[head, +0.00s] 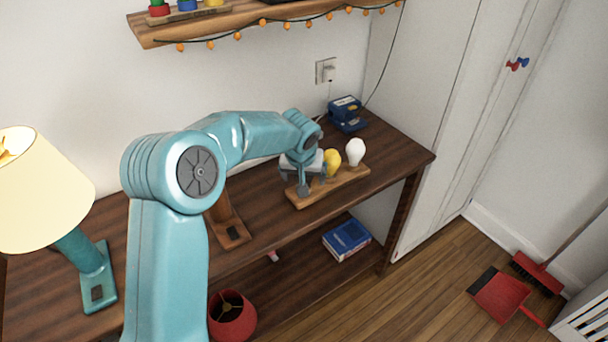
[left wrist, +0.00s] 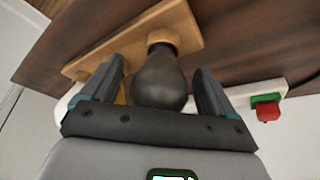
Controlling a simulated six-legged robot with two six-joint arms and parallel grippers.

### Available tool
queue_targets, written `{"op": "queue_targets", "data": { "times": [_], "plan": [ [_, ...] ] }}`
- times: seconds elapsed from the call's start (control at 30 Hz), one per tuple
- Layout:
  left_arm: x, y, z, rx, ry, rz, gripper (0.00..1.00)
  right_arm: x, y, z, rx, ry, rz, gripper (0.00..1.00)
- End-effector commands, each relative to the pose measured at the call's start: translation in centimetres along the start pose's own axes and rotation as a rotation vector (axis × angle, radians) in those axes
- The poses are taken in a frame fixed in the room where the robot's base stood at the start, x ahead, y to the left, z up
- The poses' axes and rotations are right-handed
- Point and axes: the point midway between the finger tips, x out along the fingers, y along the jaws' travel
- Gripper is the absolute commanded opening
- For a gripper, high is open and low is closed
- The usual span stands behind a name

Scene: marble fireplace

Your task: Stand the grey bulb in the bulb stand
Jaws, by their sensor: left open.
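The wooden bulb stand (head: 333,188) lies near the right end of the dark table, with a yellow bulb (head: 332,161) and a white bulb (head: 355,152) upright on it. My left gripper (head: 304,180) is over its left end. In the left wrist view the grey bulb (left wrist: 160,82) is between the open fingers of my left gripper (left wrist: 158,66), its narrow end at a round socket of the stand (left wrist: 182,20). I see gaps beside the bulb. In the head view my gripper largely hides the grey bulb. My right gripper is not in view.
A blue device (head: 346,113) stands behind the stand, with a cord to the wall outlet. A wooden piece (head: 228,230) and a lamp (head: 45,190) are to the left. A shelf (head: 190,25) with hanging lights is above. A blue box (head: 347,238) lies on the lower shelf.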

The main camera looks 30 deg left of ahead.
Motion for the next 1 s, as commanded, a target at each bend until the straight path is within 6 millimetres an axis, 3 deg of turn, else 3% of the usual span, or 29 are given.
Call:
{"op": "queue_targets", "data": {
  "times": [0.13,0.23,0.7,0.83,1.0],
  "plan": [
    [-0.6,0.0,-0.1,0.000,0.002,0.000,0.88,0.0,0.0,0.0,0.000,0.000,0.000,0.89],
    [-2.2,0.0,-0.1,0.001,0.003,0.001,0.88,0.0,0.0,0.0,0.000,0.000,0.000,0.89],
    [-13.8,0.0,-0.1,0.000,0.004,0.002,0.88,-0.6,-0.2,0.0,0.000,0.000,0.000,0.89],
    [-15.6,0.0,0.0,0.001,0.002,0.001,0.88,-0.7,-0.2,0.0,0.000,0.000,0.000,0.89],
    [-16.3,0.0,0.0,0.001,0.000,0.000,0.88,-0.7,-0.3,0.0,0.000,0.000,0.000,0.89]
  ]
}}
